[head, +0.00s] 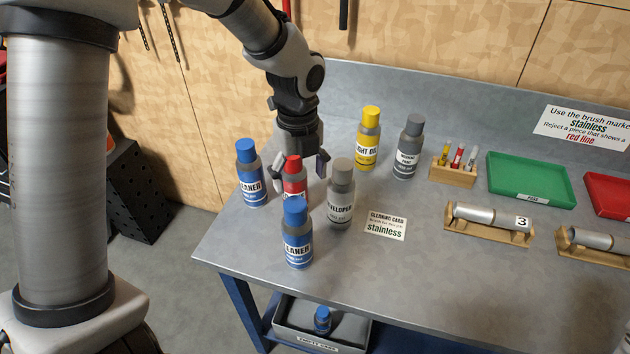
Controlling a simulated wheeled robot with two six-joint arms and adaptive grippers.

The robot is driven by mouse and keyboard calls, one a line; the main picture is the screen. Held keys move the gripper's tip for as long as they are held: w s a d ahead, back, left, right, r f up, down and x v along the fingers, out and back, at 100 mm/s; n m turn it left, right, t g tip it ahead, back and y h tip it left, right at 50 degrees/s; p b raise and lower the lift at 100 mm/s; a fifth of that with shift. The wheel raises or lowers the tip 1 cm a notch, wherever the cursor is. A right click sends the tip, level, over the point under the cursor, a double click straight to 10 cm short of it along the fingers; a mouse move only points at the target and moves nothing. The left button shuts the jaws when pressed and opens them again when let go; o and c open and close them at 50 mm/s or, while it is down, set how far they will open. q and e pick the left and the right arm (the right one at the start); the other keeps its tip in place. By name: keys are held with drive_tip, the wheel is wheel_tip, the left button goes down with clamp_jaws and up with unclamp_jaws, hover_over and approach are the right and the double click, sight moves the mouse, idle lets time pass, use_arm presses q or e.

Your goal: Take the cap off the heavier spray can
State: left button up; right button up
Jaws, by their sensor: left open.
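Two blue-capped cleaner spray cans stand upright on the table: one (252,180) at the left edge, one (297,247) nearer the front. Both have their caps on, and I cannot see which is heavier. My left gripper (300,166) points down between and behind them, open, with its fingers on either side of the red-capped can (295,186). I cannot tell whether they touch it. The grey-capped developer can (341,206) stands close to the right finger.
A yellow-capped light oil can (367,150) and another grey-capped can (407,158) stand behind. A cleaning card (386,225), marker holder (453,176), green tray (530,180) and tubes in wooden cradles (488,230) lie right. A bin (352,330) below holds a blue-capped can.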

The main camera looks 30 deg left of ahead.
sight(294, 205)
use_arm(q)
drive_tip(key=s+f, duration=0.1)
drive_tip(key=s+f+p, duration=0.1)
drive_tip(key=s, duration=0.1)
drive_tip(key=shift+s+f, duration=0.15)
drive_tip(key=shift+s, duration=0.1)
drive_tip(key=shift+s+f+p, duration=0.25)
drive_tip(key=shift+f+p, duration=0.25)
drive_tip(key=shift+f, duration=0.25)
drive_tip(key=f, duration=0.1)
drive_tip(key=w+f, duration=0.1)
drive_tip(key=shift+w+f, duration=0.45)
drive_tip(key=shift+w, duration=0.2)
drive_tip(key=shift+s+r, duration=0.2)
drive_tip(key=shift+s, duration=0.1)
drive_tip(key=c, duration=0.5)
drive_tip(key=shift+s+d+r, duration=0.1)
drive_tip(key=shift+s+r, duration=0.05)
drive_tip(key=shift+s, duration=0.2)
drive_tip(key=c, duration=0.4)
drive_tip(key=shift+w, duration=0.1)
use_arm(e)
drive_tip(key=s+r, duration=0.2)
drive_tip(key=shift+r, duration=0.4)
